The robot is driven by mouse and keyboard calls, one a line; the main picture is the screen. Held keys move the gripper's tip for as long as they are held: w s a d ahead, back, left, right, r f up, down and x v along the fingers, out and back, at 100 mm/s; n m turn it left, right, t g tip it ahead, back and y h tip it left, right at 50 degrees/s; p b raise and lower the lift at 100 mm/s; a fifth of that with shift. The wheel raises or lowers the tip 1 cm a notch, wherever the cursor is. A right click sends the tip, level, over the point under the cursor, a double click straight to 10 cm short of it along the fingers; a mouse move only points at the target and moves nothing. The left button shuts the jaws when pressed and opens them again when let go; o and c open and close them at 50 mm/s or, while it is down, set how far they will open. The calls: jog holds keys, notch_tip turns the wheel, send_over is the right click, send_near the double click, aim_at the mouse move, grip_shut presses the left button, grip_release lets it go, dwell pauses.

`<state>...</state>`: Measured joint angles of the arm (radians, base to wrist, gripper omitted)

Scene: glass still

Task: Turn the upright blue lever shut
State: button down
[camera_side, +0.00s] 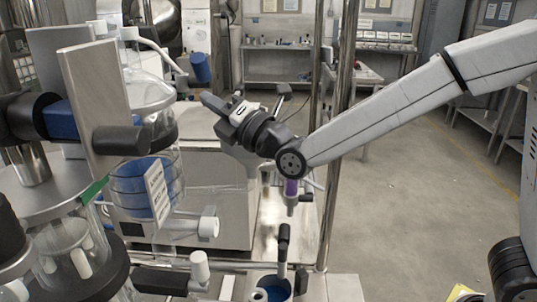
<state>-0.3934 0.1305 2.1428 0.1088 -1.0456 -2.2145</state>
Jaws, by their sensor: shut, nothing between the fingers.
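A blue cylindrical handle (200,68), which looks like the upright blue lever, stands nearly upright at the end of a white curved arm on the glass still. My gripper (212,103) is just below and slightly right of it in the picture, fingers pointing up and left. The fingers are shut and empty. I cannot tell from this one view whether they touch the handle; a small gap shows between them in the picture. The handle's lower joint lies near the white arm's tip.
The glass still's vessel (150,100) with blue bands stands at left, behind a flat metal plate (95,95). A white side valve (208,227) sticks out lower down. A steel post (340,130) rises behind my arm.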

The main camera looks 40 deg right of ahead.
aim_at(207, 64)
jog(key=shift+w+d+r, duration=0.4)
jog(key=shift+w+r, duration=0.25)
jog(key=shift+w, duration=0.2)
jog(key=shift+w+d+r, duration=0.4)
jog(key=shift+w+r, duration=0.25)
jog(key=shift+w, duration=0.15)
jog(key=shift+d+r+m+h, duration=0.1)
jog(key=shift+r+m+h, duration=0.2)
jog(key=shift+m, duration=0.25)
jog(key=shift+r+m+h, duration=0.15)
jog(key=shift+m+h, duration=0.25)
jog(key=shift+m, duration=0.15)
jog(key=shift+w+d+r+m+g+h, duration=0.1)
jog(key=shift+w+r+m+g+h, duration=0.1)
jog(key=shift+r+m+g, duration=0.3)
jog(key=shift+w+d+r+m+g+h, duration=0.1)
jog(key=shift+m+g+h, duration=0.1)
jog(key=shift+m, duration=0.5)
jog(key=shift+w+d+r+m+g+h, duration=0.1)
jog(key=shift+d+r+m+g+h, duration=0.15)
jog(key=shift+m, duration=0.25)
jog(key=shift+w+r+m+g+h, duration=0.1)
jog(key=shift+r+m+g, duration=0.05)
jog(key=shift+m+g, duration=0.3)
jog(key=shift+w+d+r, duration=0.15)
jog(key=s+d, duration=0.1)
jog(key=s, duration=0.6)
jog(key=shift+s+d, duration=0.25)
jog(key=shift+d, duration=0.05)
